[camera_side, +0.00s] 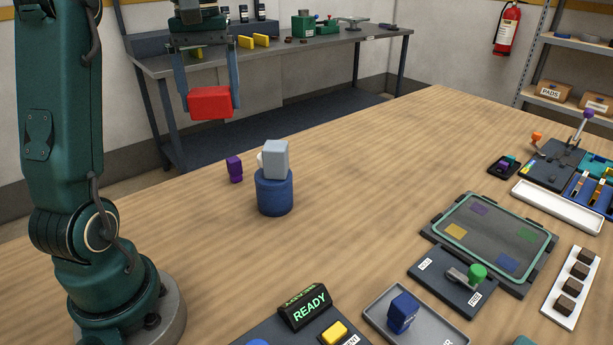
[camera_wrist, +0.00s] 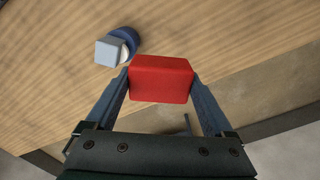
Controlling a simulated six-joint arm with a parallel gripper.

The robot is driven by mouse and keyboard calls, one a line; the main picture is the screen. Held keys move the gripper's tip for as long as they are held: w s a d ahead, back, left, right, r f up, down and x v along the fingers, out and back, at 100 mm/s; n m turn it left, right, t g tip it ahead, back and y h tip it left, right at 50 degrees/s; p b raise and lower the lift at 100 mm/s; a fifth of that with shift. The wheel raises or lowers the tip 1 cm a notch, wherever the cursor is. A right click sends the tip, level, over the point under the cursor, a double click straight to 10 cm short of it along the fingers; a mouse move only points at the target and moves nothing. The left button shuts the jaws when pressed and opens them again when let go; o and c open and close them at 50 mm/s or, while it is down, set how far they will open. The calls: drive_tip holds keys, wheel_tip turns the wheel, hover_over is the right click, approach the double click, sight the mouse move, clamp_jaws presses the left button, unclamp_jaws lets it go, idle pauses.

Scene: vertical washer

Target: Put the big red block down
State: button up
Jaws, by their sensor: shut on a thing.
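The big red block (camera_side: 210,103) is held between the two fingers of my gripper (camera_side: 208,97), high up at the upper left of the side view. In the wrist view the red block (camera_wrist: 161,79) fills the space between the fingertips of my gripper (camera_wrist: 162,82). Both fingers touch its sides. Nothing touches it from below. In the wrist view the wooden table's edge runs behind the block, with floor beyond. I cannot tell exactly how far it is above the table.
A blue cylinder (camera_side: 274,194) with a grey block (camera_side: 275,159) on top stands on the wooden table (camera_side: 330,150). A small purple block (camera_side: 235,169) stands left of it. Panels, trays and a fixture (camera_side: 490,240) crowd the right. The table's middle is clear.

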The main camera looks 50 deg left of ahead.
sight(193, 204)
drive_tip(key=s+a+n, duration=0.5)
drive_tip(key=a+n, duration=0.1)
drive_tip(key=a, duration=0.2)
wheel_tip(193, 204, down, 22)
drive_tip(key=shift+s+r, duration=0.1)
drive_tip(key=shift+s, duration=0.05)
idle(0.4)
drive_tip(key=o, duration=1.4)
wheel_tip(193, 204, up, 12)
drive_tip(key=w+d+r+m+t+y, duration=0.1)
drive_tip(key=w+d+r+m+t, duration=0.2)
drive_tip(key=d+m, duration=0.65)
drive_tip(key=s+d+m+t, duration=0.1)
drive_tip(key=d+m, duration=0.3)
drive_tip(key=d, duration=0.4)
drive_tip(key=s+d+m+t+h, duration=0.1)
drive_tip(key=s+d+m, duration=0.3)
drive_tip(key=d, duration=0.4)
drive_tip(key=shift+d+f+t, duration=0.25)
drive_tip(key=shift+d+t, duration=0.05)
drive_tip(key=shift+s, duration=0.1)
